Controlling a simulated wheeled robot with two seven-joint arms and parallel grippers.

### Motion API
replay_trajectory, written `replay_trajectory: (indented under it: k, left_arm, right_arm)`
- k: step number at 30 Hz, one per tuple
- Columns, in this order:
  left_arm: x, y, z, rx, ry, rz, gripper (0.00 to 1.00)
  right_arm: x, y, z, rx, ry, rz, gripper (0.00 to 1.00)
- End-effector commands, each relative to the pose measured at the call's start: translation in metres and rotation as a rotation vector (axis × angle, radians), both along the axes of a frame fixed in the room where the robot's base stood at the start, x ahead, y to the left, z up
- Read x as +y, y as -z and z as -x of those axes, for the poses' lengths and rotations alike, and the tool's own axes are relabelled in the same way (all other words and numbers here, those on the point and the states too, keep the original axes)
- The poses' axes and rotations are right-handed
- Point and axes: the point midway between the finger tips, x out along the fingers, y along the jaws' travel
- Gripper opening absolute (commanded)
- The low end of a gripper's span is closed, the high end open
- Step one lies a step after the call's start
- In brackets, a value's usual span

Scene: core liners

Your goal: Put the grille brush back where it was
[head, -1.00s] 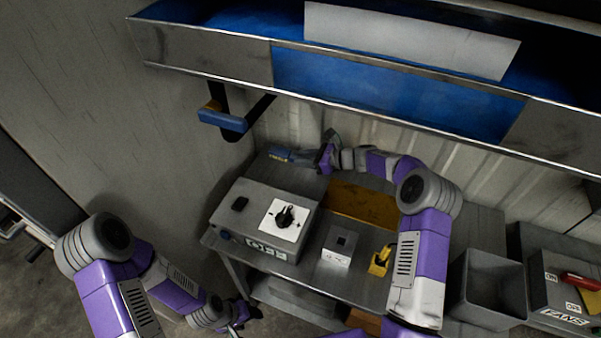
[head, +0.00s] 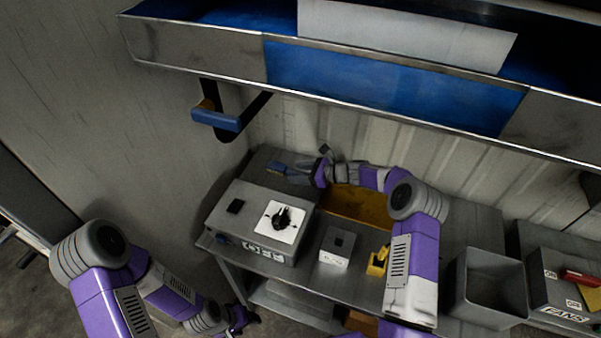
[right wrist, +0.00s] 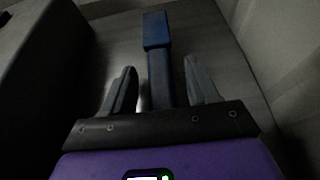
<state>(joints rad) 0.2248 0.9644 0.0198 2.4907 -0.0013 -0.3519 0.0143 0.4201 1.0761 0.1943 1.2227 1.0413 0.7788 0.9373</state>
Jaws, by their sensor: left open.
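The grille brush (head: 278,168), with a blue end, lies at the back left of the metal bench, behind the grey box with the dial. In the right wrist view the brush (right wrist: 158,45) points away from me, its narrow dark-blue part between my right gripper's fingers. My right gripper (head: 312,172) is open; its two fingers (right wrist: 160,85) stand either side of the brush with a gap on each side. The brush part nearest the palm is hidden. My left gripper (head: 243,319) is open and empty, low beside the bench's front left leg.
The grey box (head: 262,220) has a dial on a white plate. A small grey block (head: 336,246), a yellow piece (head: 377,261) and an open grey bin (head: 490,285) stand rightward. A blue bar on a bracket (head: 216,120) juts from the wall; a long blue-and-metal hood overhangs the bench.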

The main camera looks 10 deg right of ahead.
Motion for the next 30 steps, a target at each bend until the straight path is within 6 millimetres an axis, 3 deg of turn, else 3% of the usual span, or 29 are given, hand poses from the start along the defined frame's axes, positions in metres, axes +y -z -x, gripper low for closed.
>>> replay_trajectory:
  k: [7, 18, 30]
  left_arm:
    - [0.0, 0.002, 0.0, 0.0, 0.0, 0.0, 0.6]
    - [0.0, -0.01, 0.0, 0.0, 0.0, 0.0, 0.6]
    - [0.0, -0.011, 0.0, 0.0, 0.0, 0.0, 0.6]
  right_arm:
    - [0.0, 0.005, 0.0, 0.001, 0.0, -0.001, 0.59]
    - [-0.046, -0.019, 0.031, 0.0, 0.002, 0.0, 0.59]
    - [-0.058, -0.023, 0.04, -0.001, 0.0, -0.001, 0.59]
